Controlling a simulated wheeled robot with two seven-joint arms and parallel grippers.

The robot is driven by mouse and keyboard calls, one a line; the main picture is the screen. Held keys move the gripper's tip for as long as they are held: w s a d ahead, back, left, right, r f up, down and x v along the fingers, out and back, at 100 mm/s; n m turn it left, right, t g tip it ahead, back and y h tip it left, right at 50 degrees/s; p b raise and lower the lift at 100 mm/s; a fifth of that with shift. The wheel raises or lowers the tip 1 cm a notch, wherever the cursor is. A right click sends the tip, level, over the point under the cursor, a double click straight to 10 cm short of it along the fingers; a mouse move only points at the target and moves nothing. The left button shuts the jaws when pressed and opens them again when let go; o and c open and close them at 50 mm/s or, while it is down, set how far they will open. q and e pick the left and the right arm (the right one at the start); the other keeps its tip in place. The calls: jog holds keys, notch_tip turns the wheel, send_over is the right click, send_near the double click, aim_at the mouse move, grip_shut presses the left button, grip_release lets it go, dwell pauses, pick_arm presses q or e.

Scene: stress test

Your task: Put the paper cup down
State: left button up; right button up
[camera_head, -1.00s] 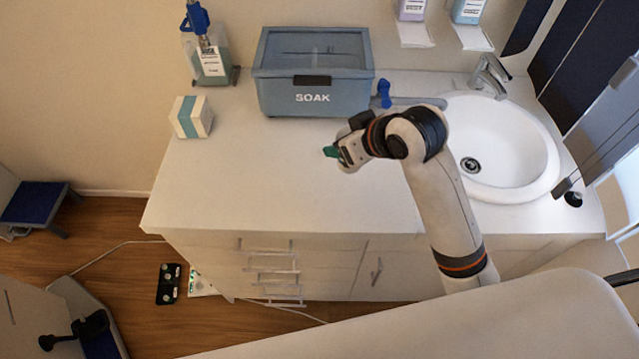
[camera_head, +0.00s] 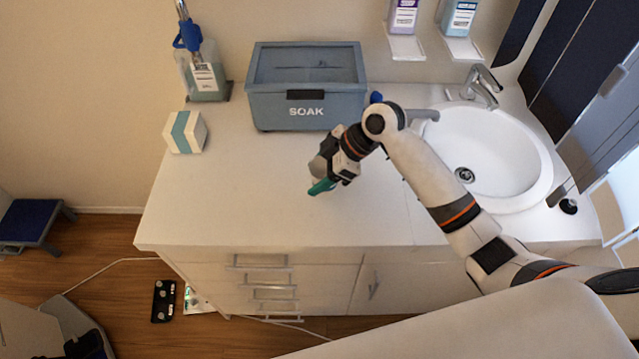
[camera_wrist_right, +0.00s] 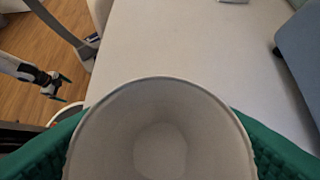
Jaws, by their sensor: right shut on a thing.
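The pale paper cup (camera_wrist_right: 160,115) fills the lower middle of the right wrist view. I look into its open mouth, and it appears empty. My right gripper (camera_head: 324,182) is shut on it, with a green finger on either side in the right wrist view. In the head view the cup (camera_head: 317,166) is small and partly hidden by the gripper. The gripper is over the white counter (camera_head: 240,205), in front of the SOAK box. I cannot tell whether the cup touches the counter. My left gripper (camera_wrist_right: 54,84) shows small in the right wrist view, fingers spread, empty, away from the counter.
The blue-grey SOAK box (camera_head: 306,90) stands behind the gripper. The sink (camera_head: 490,155) is on the right. The counter's front left is clear.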

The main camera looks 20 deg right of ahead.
jog(key=shift+f+p, duration=0.35)
jog(key=shift+f, duration=1.8)
jog(key=shift+f, duration=0.1)
jog(key=o, duration=1.1)
jog(key=b+v, duration=0.1)
jog(key=v, duration=1.1)
jog(key=shift+b, duration=0.35)
jog(key=shift+s, duration=0.1)
